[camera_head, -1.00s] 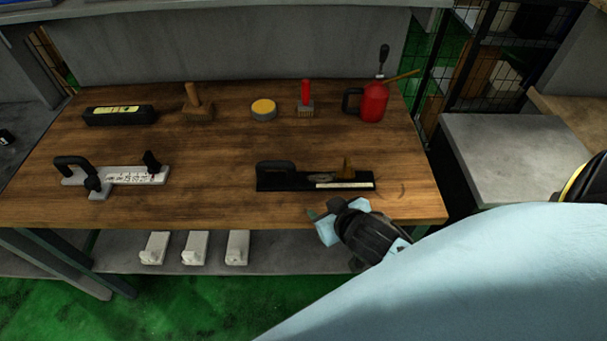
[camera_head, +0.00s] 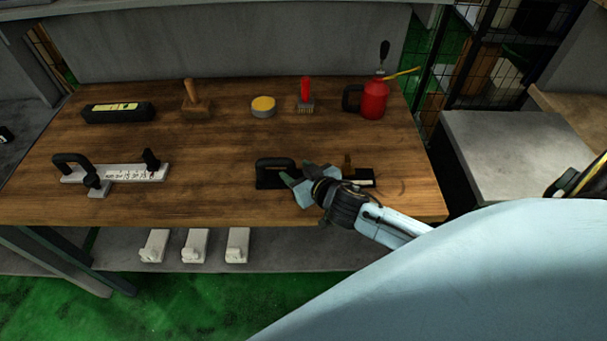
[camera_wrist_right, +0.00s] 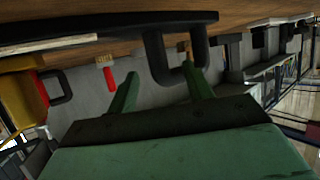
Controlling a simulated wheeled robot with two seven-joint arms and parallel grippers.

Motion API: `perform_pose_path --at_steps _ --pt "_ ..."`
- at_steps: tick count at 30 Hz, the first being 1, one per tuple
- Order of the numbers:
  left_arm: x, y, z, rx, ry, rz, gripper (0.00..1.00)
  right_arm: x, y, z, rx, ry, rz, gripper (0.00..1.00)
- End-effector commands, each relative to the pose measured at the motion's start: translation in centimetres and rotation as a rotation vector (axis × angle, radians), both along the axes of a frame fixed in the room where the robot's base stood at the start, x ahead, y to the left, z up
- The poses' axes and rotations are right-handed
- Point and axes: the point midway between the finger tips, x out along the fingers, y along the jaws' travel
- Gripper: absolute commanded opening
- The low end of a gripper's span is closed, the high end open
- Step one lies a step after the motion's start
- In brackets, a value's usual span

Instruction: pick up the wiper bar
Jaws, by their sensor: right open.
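The wiper bar, which I take to be the long black bar with a loop handle (camera_head: 274,164), lies on the wooden table right of centre. My right gripper (camera_head: 295,186) is open at its near side, beside the handle, and my wrist hides much of the bar's middle. In the right wrist view the bar (camera_wrist_right: 100,30) runs along the top, and its handle (camera_wrist_right: 154,55) shows ahead of the two green fingers (camera_wrist_right: 160,88). The right finger overlaps the handle in that picture; I cannot tell whether they touch. My left gripper is not in view.
A white gauge-like tool with black handles (camera_head: 125,173) lies at the left. Along the back are a black box (camera_head: 119,113), a wooden-handled block (camera_head: 195,106), a yellow-topped tin (camera_head: 263,106), a red-handled brush (camera_head: 305,95) and a red oil can (camera_head: 373,100). The front centre is clear.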

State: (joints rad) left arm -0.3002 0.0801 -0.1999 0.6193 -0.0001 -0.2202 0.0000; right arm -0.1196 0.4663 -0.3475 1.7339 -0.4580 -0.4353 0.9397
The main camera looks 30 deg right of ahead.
Motion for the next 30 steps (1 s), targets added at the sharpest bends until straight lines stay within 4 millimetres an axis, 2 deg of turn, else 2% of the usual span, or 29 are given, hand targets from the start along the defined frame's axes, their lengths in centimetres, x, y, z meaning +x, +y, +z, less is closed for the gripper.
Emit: perform_pose_path --at_steps 5,13,23,30 --pt "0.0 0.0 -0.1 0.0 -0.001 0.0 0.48 1.2 0.1 -0.5 0.0 -0.001 0.0 0.51" --pt "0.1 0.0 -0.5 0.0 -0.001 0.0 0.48 4.5 0.2 -1.9 -0.001 -0.001 0.0 0.51" --pt "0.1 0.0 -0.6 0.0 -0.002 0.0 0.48 5.1 0.2 -2.2 0.0 0.001 0.0 0.51" --pt "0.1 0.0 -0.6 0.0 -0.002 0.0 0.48 5.1 0.2 -2.2 0.0 0.001 0.0 0.22"
